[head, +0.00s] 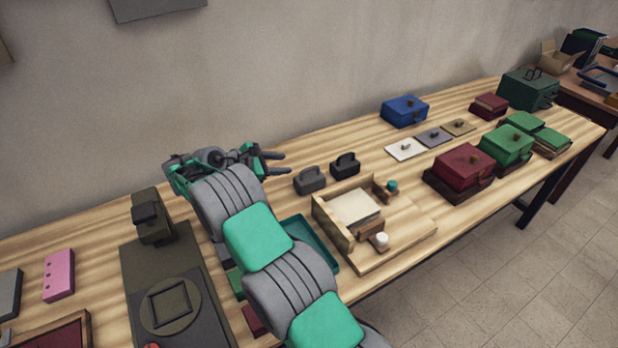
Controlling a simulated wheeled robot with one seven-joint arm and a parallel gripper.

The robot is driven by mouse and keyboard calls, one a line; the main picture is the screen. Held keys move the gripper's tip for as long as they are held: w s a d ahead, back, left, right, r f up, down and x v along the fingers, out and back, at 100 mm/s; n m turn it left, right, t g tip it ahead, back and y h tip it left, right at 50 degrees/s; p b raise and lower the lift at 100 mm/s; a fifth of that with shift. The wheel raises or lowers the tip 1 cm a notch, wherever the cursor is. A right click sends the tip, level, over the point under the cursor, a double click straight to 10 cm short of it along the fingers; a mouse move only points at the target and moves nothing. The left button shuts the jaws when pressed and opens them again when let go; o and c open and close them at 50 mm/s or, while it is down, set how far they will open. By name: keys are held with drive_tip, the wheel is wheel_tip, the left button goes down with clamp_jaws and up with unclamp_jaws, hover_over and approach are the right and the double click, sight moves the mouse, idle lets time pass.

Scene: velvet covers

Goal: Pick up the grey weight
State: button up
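The grey weight (309,181) stands on the wooden table, a blocky piece with a handle loop on top. A similar, darker black weight (345,165) stands just to its right and slightly farther back. My gripper (282,163) is to the left of the grey weight and appears higher in the picture. Its two dark fingers point right and are spread apart with nothing between them. A gap shows between the fingertips and the grey weight. The exact height of the gripper over the table is hard to tell.
A wooden tray (340,228) with a raised frame lies in front of the weights. A teal tray (318,250) is partly hidden behind my arm. A dark green press-like device (140,265) stands left. Boxes, including a blue one (405,110), stand right. The wall runs behind the table.

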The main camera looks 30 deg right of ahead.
sight(305, 170)
drive_tip(key=shift+n+g+h, duration=0.5)
drive_tip(key=shift+n+h, duration=0.2)
drive_tip(key=shift+n, duration=0.2)
drive_tip(key=x, duration=0.3)
drive_tip(key=s+f+x, duration=0.1)
drive_tip(key=x, duration=0.5)
drive_tip(key=shift+s+a+f, duration=0.1)
drive_tip(key=shift+s+f, duration=0.05)
drive_tip(key=shift+f, duration=0.25)
clamp_jaws()
drive_tip(key=shift+r, duration=0.2)
